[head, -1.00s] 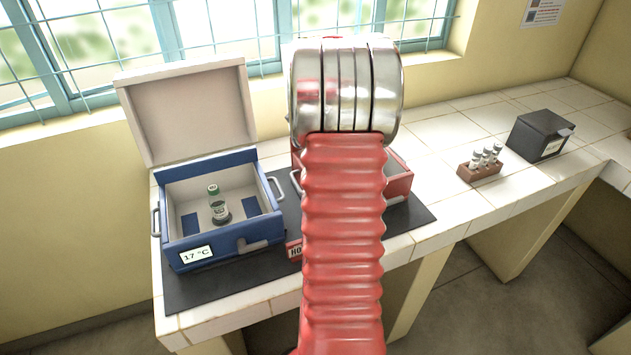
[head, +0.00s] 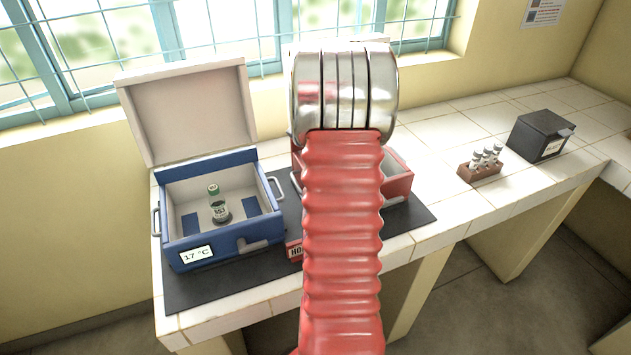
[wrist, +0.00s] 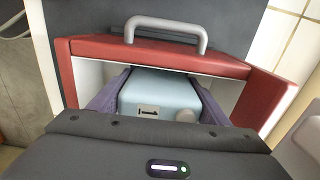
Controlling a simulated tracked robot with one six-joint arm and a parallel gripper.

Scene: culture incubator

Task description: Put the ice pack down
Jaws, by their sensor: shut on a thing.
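The light blue ice pack (wrist: 158,92) shows in the wrist view between the two dark fingers of my gripper (wrist: 160,84). The gripper is shut on it. The pack is in the opening of the red box (wrist: 262,98), between its pale inner walls. I cannot tell whether it touches the floor of the box. In the head view my arm hides the gripper, the ice pack and most of the red box (head: 398,183).
The blue box (head: 215,252) stands open at the left with a 17 °C label and a green-capped bottle (head: 219,208) inside. A vial rack (head: 479,172) and a dark box (head: 541,135) stand at the right. White counter lies clear between.

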